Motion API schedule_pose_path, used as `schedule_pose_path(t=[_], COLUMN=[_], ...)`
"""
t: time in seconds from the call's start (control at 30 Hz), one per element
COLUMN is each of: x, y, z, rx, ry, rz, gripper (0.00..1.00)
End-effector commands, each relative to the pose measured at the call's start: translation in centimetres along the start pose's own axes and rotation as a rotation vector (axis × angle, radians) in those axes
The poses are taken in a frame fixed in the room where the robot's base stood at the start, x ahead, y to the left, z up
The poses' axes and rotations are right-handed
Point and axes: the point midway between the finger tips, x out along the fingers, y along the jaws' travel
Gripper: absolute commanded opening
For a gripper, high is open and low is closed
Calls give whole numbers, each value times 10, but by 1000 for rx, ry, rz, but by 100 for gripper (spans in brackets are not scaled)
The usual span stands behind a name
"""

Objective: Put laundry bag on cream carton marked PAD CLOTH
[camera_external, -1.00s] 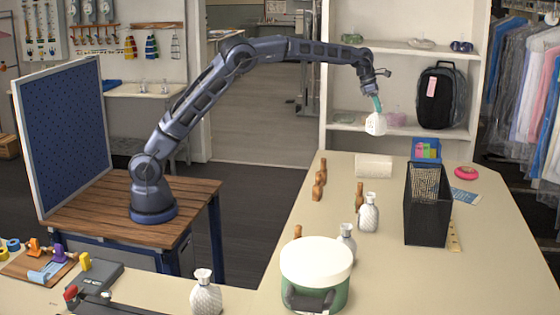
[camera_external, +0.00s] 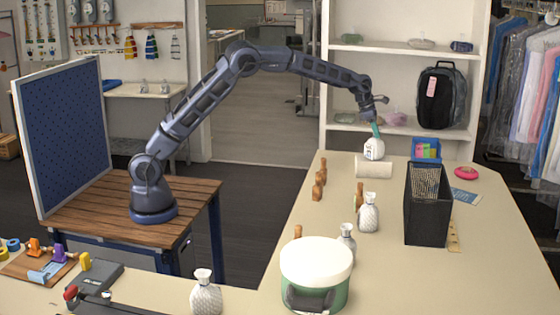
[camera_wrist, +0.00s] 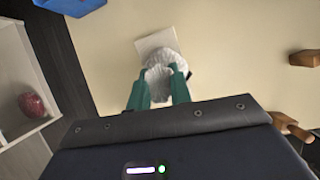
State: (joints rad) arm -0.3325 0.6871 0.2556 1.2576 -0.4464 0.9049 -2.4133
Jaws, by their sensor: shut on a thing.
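A white laundry bag (camera_external: 374,149) hangs from my gripper (camera_external: 376,130), whose teal fingers are shut on its top. In the wrist view the bag (camera_wrist: 165,66) shows between and beyond the fingertips (camera_wrist: 160,78). The cream carton (camera_external: 373,167) lies on the far end of the table. The bag is right over the carton in the external view, its bottom near the carton's top. Whether they touch I cannot tell. In the wrist view part of the carton (camera_wrist: 156,40) shows beyond the bag. Its marking is not readable.
A blue box with coloured notes (camera_external: 426,150) and a black mesh bin (camera_external: 427,210) stand right of the carton. Wooden pegs (camera_external: 320,178) stand to the left, silver bottles (camera_external: 368,213) in front. A pink ring (camera_external: 466,172) lies further right.

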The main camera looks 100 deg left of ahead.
Motion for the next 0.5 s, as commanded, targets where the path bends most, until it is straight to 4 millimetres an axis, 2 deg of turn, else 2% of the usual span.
schedule_pose_path(t=[0.23, 0.27, 0.37, 0.5], x=[2, 2, 2, 2], y=[0, 0, 0, 0], z=[-1, -1, -1, -1], rx=[0, 0, 0, 0], ry=[0, 1, 0, 0], rz=[0, 0, 0, 0], gripper=[0, 22, 42, 42])
